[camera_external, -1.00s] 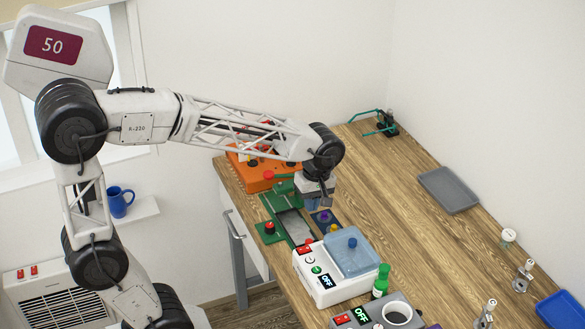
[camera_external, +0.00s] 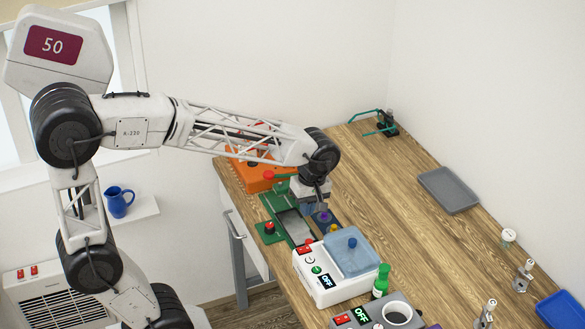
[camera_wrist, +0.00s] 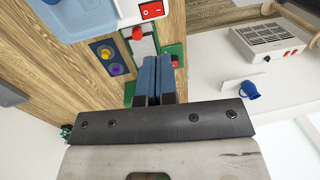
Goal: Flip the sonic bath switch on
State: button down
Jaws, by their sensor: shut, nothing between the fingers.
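The sonic bath appears to be the white box (camera_external: 331,291) with a translucent blue lidded basin (camera_external: 354,255), near the bench's left edge. Its display (camera_external: 326,281) reads OFF. A red switch (camera_external: 305,249) sits at the left of its top. In the wrist view the same red switch (camera_wrist: 151,10) shows at the top, and the blue basin (camera_wrist: 78,18) beside it. My gripper (camera_external: 315,209) is shut and empty, above the bench just behind the bath, apart from the switch. Its blue fingers (camera_wrist: 155,78) are together in the wrist view.
A green-framed device (camera_external: 275,206) with a red knob (camera_external: 269,228) and a dark pad with purple and yellow knobs (camera_external: 324,217) lie under my gripper. A green bottle (camera_external: 381,281) and a grey device (camera_external: 375,320) reading OFF stand nearby. The bench's right middle (camera_external: 410,240) is clear.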

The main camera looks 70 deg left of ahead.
aim_at(304, 248)
jog(key=f, duration=0.4)
jog(key=s+f, duration=0.1)
jog(key=f, duration=0.8)
jog(key=shift+s, duration=0.3)
jog(key=shift+s+f, duration=0.1)
jog(key=shift+f, duration=0.15)
jog(key=shift+w+r, duration=0.25)
jog(key=shift+w, duration=0.5)
jog(key=shift+r, duration=0.15)
notch_tip(304, 248, up, 14)
jog(key=w, duration=0.1)
jog(key=shift+w, duration=0.4)
dwell(0.4)
